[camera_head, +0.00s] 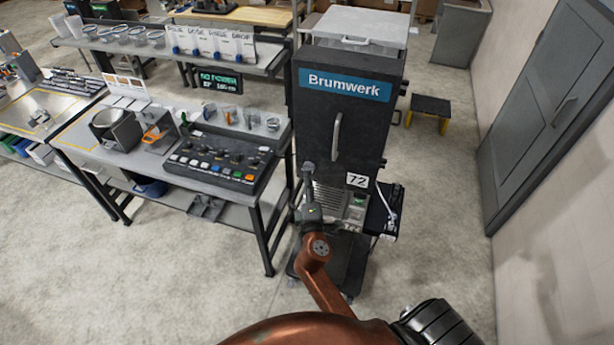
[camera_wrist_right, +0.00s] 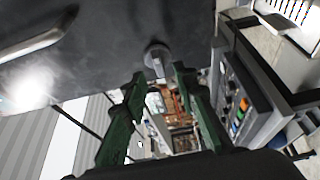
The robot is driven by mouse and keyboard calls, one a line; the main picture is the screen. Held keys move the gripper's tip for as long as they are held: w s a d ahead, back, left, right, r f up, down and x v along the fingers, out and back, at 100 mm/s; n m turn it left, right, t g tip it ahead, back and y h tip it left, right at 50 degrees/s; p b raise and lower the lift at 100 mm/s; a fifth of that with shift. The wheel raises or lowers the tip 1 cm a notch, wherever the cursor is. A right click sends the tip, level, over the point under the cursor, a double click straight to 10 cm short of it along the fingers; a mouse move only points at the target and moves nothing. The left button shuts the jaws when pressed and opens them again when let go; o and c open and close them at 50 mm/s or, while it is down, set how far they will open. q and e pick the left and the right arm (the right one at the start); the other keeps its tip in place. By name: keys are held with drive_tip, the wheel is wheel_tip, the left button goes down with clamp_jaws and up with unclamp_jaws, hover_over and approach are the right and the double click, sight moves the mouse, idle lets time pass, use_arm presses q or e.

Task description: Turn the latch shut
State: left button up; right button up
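The dark cabinet (camera_head: 313,105) labelled Brumwerk stands upright, its front door fitted with a pale bar handle (camera_head: 337,136). In the right wrist view, the latch (camera_wrist_right: 157,59) is a grey round knob with a raised grip bar on the dark door face. My right gripper (camera_head: 309,192) is in front of the door's lower left part. In the wrist view its green fingers (camera_wrist_right: 158,77) are apart, with the latch just beyond and between the tips; contact cannot be told. In the head view the gripper and arm make the latch hard to pick out. My left gripper is not in view.
A bench with a button panel (camera_head: 223,160) stands close on the cabinet's left. A black step stool (camera_head: 430,106) stands behind right. The floor to the right is clear up to the grey door (camera_head: 545,105).

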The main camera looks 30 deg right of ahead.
drive_tip(key=v, duration=0.8)
drive_tip(key=shift+s, duration=0.25)
drive_tip(key=shift+a, duration=0.15)
drive_tip(key=s+a+f+m+g+y+b, duration=0.1)
drive_tip(key=a+f+g+y+b, duration=0.15)
drive_tip(key=f, duration=1.65)
drive_tip(key=s+a+f+m+g+y+b, duration=0.1)
drive_tip(key=s+f+g+y+b, duration=0.15)
drive_tip(key=f, duration=1.75)
drive_tip(key=s+f+m+g+y+b, duration=0.1)
drive_tip(key=s+f+g, duration=0.1)
drive_tip(key=s+f, duration=0.6)
drive_tip(key=s+f+m+g+y+b, duration=0.15)
drive_tip(key=s+f, duration=0.25)
drive_tip(key=f, duration=0.8)
drive_tip(key=s+d+f+m+g+b, duration=0.1)
drive_tip(key=s+f+m+g, duration=0.1)
drive_tip(key=s+f, duration=0.4)
drive_tip(key=s+d+f+m+g+b, duration=0.1)
drive_tip(key=s+f, duration=0.6)
drive_tip(key=s, duration=0.7)
drive_tip(key=s+d+f+m+g+b, duration=0.1)
drive_tip(key=s+d+f+m+g, duration=0.1)
drive_tip(key=s+f, duration=0.5)
drive_tip(key=s+m+g, duration=0.1)
drive_tip(key=s+m, duration=0.1)
drive_tip(key=s, duration=0.2)
drive_tip(key=shift+d+f+b, duration=0.25)
drive_tip(key=shift+d+b, duration=0.05)
